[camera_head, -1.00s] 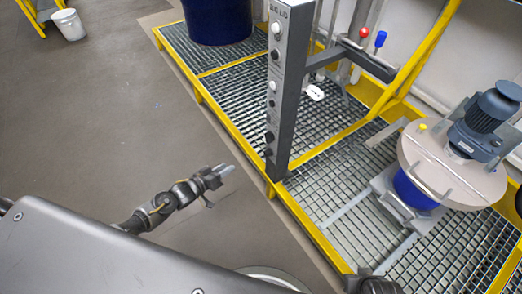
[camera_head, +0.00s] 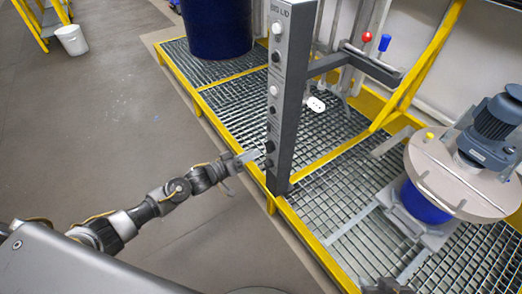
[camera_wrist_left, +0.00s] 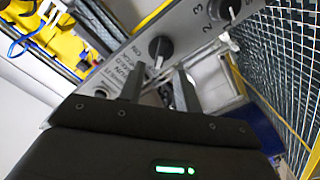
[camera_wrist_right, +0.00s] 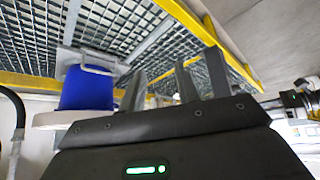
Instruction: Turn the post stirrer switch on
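The grey control post (camera_head: 291,90) stands upright at the grating's edge, with a column of white and black knobs on its narrow face. My left gripper (camera_head: 252,156) is beside the post's lower black knobs. In the left wrist view, its two fingers (camera_wrist_left: 158,88) are apart, with a black knob (camera_wrist_left: 160,48) with a pale pointer just beyond the gap. Contact cannot be told. A second black knob (camera_wrist_left: 228,10) with numbers around it is at the upper right. My right gripper shows in the right wrist view with its fingers (camera_wrist_right: 160,85) apart and empty.
A yellow-edged grating platform (camera_head: 345,185) lies behind the post. A blue drum with a motor-topped lid (camera_head: 455,180) stands at the right, and another blue drum (camera_head: 218,28) at the back.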

